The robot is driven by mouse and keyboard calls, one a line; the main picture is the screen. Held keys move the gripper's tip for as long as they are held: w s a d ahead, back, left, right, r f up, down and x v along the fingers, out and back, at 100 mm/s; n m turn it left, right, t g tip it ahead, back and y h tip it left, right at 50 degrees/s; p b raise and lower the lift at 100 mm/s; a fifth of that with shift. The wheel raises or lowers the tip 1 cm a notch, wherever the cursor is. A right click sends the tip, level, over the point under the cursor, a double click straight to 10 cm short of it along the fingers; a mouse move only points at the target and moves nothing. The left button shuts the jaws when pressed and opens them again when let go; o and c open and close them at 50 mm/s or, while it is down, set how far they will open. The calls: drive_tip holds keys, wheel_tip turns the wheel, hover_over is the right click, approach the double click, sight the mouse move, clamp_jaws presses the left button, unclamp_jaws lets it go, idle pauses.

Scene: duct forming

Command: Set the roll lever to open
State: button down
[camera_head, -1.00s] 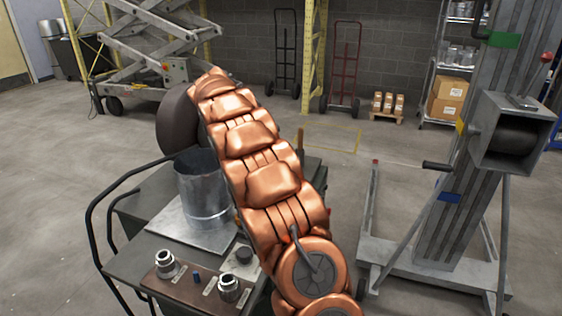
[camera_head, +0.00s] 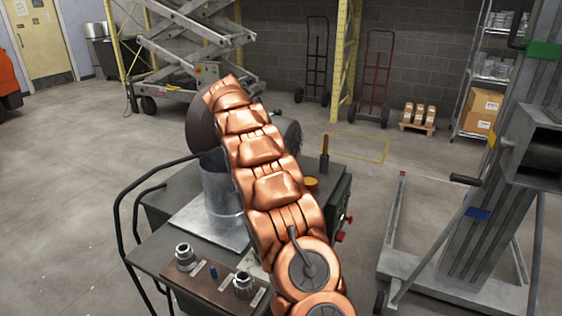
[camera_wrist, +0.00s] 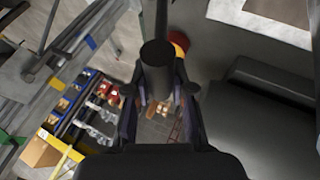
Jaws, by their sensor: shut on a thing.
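In the wrist view, my gripper (camera_wrist: 160,115) is shut on a dark cylindrical handle (camera_wrist: 157,72), which appears to be the roll lever. The handle lies between the two fingers, its round end facing the camera. In the head view, my copper-coloured arm rises over the dark machine cart, and my gripper's fingers are hidden behind it. An upright lever with a brown top (camera_head: 325,152) shows just right of my arm at the cart's back. I cannot tell whether it is the held handle. The lever's setting marks are not readable.
A metal cylinder (camera_head: 217,190) stands on the cart left of my arm. A panel with two fittings (camera_head: 215,280) is at the cart's front. Red knobs (camera_head: 345,222) stick out on its right side. A lifting mast (camera_head: 480,190) stands right, with open floor between.

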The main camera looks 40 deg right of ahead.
drive_tip(key=shift+r, duration=0.1)
drive_tip(key=c, duration=1)
unclamp_jaws()
drive_tip(key=shift+v, duration=3.65)
